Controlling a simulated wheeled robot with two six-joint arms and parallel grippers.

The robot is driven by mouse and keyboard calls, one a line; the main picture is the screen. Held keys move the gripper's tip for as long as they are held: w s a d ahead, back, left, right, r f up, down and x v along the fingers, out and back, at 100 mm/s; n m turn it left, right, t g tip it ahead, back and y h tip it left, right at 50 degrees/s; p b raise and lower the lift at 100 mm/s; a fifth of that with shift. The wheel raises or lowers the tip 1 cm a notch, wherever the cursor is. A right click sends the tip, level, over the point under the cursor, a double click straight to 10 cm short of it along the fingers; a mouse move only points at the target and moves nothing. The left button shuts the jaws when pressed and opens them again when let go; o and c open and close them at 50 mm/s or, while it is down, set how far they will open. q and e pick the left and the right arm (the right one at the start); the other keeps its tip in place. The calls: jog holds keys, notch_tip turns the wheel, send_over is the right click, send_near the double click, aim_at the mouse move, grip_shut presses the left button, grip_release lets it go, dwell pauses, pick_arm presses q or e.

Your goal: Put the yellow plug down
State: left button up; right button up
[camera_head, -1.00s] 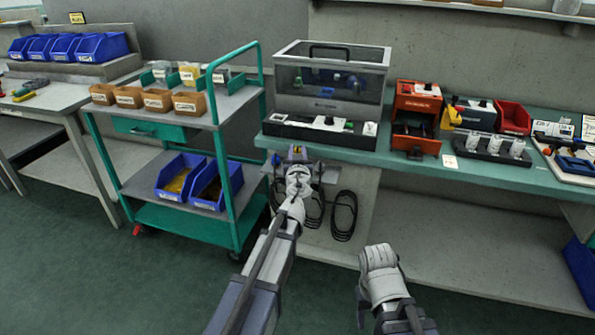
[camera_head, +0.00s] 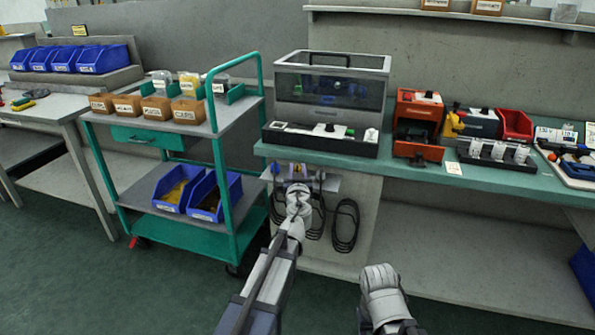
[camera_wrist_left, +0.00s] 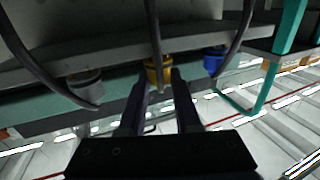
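The yellow plug (camera_wrist_left: 157,72) shows in the left wrist view, with a dark cable running up from it. It sits between the two fingertips of my left gripper (camera_wrist_left: 160,78), which appear to touch its sides. A grey plug (camera_wrist_left: 85,84) is to its left and a blue plug (camera_wrist_left: 213,62) to its right, both at a grey holder shelf (camera_wrist_left: 115,50).
Black cable loops (camera_head: 345,225) hang below the holder. A green cart (camera_head: 180,232) with blue bins stands close on the left. The green bench (camera_head: 480,183) carries a clear-lidded box (camera_head: 330,85) and other equipment. The floor in front is clear.

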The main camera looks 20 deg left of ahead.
pick_arm(q)
jog(key=o, duration=0.5)
jog(key=shift+c, duration=0.2)
jog(key=shift+r, duration=0.1)
jog(key=shift+r+p, duration=0.15)
jog(key=shift+p, duration=0.15)
jog(key=v, duration=1.2)
